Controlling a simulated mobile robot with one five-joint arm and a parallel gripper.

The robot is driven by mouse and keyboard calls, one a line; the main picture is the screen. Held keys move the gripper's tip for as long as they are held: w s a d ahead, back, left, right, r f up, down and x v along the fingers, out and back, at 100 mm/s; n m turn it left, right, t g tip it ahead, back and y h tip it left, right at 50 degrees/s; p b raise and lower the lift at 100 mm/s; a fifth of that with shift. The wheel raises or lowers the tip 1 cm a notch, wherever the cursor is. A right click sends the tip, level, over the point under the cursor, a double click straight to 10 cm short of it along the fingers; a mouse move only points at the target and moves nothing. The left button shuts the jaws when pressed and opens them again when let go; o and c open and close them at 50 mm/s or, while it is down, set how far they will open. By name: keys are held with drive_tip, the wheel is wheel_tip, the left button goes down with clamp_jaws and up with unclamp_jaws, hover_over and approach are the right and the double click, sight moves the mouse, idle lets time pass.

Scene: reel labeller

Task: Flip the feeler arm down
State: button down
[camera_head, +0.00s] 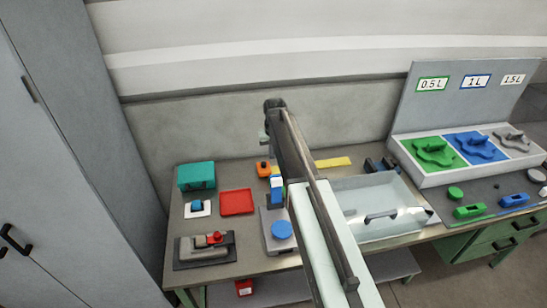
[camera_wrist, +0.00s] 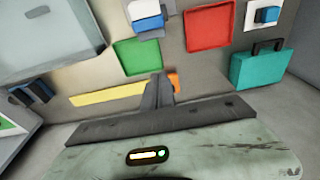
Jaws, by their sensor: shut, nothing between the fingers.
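No part in view can be surely told as the feeler arm. A grey unit with a blue disc (camera_head: 281,230) and a blue-and-white upright block (camera_head: 276,188) stands on the bench, partly hidden by my arm. The blue-and-white block also shows at the top of the wrist view (camera_wrist: 148,18). A grey device with a red part (camera_head: 214,238) sits at the bench's front left. My gripper (camera_wrist: 157,77) is shut and empty in the wrist view, over the back of the bench near a yellow strip (camera_wrist: 108,94) and an orange block (camera_wrist: 174,82). In the head view its fingers are hidden.
A red tray (camera_head: 236,203), teal case (camera_head: 196,177) and white plate with a blue block (camera_head: 197,208) lie left. A green tray (camera_wrist: 138,57) shows in the wrist view. A clear bin (camera_head: 375,205) stands right of my arm, before the labelled panel (camera_head: 455,95).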

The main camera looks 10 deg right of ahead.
wheel_tip(320, 180, down, 8)
drive_tip(key=w+b, duration=0.1)
drive_tip(key=b, duration=0.6)
drive_tip(key=s, duration=0.1)
drive_tip(key=s+r+p, duration=0.1)
drive_tip(key=s+p, duration=0.1)
drive_tip(key=s, duration=0.1)
drive_tip(key=shift+r, duration=0.35)
